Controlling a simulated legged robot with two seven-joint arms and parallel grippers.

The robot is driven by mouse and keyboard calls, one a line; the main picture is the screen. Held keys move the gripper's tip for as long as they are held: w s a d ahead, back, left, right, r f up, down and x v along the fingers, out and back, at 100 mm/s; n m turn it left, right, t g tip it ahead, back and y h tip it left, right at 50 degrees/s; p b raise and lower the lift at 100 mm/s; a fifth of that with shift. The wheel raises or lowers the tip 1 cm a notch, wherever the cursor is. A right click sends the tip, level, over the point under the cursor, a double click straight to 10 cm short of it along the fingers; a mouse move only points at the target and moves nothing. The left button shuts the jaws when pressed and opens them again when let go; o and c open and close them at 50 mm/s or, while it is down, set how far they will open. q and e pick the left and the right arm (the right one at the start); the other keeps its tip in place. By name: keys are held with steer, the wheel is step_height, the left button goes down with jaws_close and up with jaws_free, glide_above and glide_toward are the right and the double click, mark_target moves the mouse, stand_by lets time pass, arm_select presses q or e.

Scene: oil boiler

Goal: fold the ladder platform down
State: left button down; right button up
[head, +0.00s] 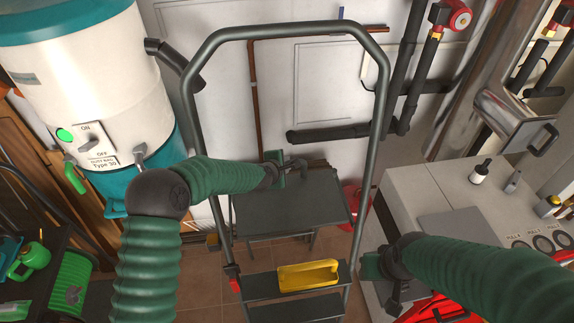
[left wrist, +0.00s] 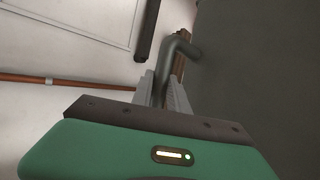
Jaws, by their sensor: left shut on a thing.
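The ladder (head: 262,32) stands in the middle of the head view, with a tall dark grey loop frame. Its dark grey platform (head: 290,208) lies between the rails, above the lower steps; I cannot tell its exact tilt. My left gripper (head: 282,168) is at the platform's far edge, shut on the bent grey handle (head: 298,166). In the left wrist view, the two fingers of the left gripper (left wrist: 165,88) sit either side of the handle (left wrist: 172,52), beside the dark platform surface (left wrist: 255,70). My right gripper (head: 382,280) is right of the ladder, its fingers unclear.
The white and teal boiler tank (head: 85,75) stands left. A grey console (head: 440,195) stands right. Dark pipes (head: 345,133) run along the wall behind. A red object (head: 352,200) is partly hidden behind the ladder.

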arm_select(q)
steer(key=c, duration=1.7)
jaws_free()
steer(key=shift+a+f, duration=0.35)
steer(key=shift+a, duration=0.1)
steer(key=shift+o, duration=1.1)
steer(key=shift+w+f, duration=0.1)
steer(key=shift+o, duration=0.9)
steer(key=shift+w+a+f, duration=0.1)
steer(key=shift+w+f, duration=0.05)
steer(key=shift+w, duration=0.1)
steer(key=shift+w+a+f, duration=0.1)
steer(key=shift+w, duration=0.15)
steer(key=shift+s+r, duration=0.35)
steer(key=shift+s, duration=0.05)
steer(key=b+v, duration=0.4)
steer(key=v, duration=1.1)
steer(key=shift+s+a+r+b, duration=0.25)
steer(key=shift+a+b, duration=0.05)
steer(key=shift+b, duration=0.05)
arm_select(e)
steer(key=x, duration=0.5)
steer(key=shift+s+a, duration=0.25)
steer(key=shift+a, duration=0.15)
arm_select(q)
steer(key=shift+d, duration=0.2)
arm_select(e)
steer(key=shift+w+d+f, duration=0.1)
steer(key=shift+d, duration=0.1)
